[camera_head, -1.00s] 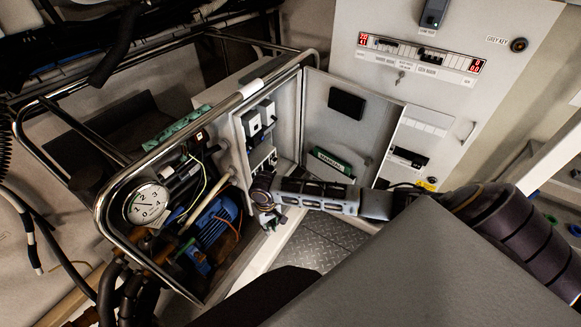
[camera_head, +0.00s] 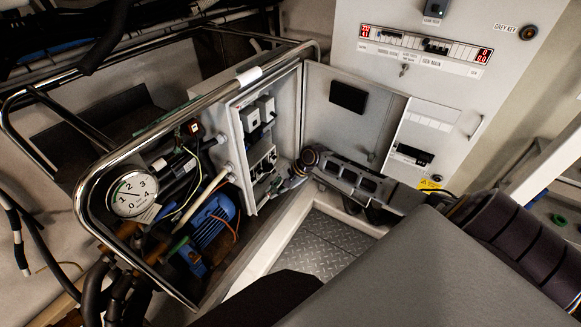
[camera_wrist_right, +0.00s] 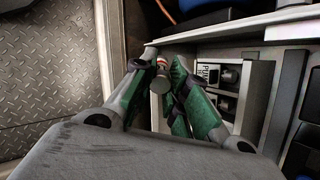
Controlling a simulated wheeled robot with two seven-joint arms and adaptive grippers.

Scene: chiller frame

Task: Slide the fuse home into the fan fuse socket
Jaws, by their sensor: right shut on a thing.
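My right gripper (camera_wrist_right: 158,82), with green-sided fingers, is shut on the fuse (camera_wrist_right: 160,76), a small pale cylinder with a red band, in the right wrist view. In the head view this gripper (camera_head: 284,186) is just right of the open control cabinet (camera_head: 241,160), near its lower edge; the fuse is too small to make out there. The wrist view shows a socket panel (camera_wrist_right: 262,92) right of the fingers, with dark sockets and a partly readable label starting "PU". The fuse looks apart from these sockets. I cannot pick out the fan fuse socket. My left gripper is not in view.
The cabinet door (camera_head: 340,125) stands open behind my right arm. A steel tube frame (camera_head: 180,105) surrounds the pressure gauge (camera_head: 132,195) and blue motor (camera_head: 212,222) at left. Tread-plate floor (camera_head: 318,243) lies open below the cabinet.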

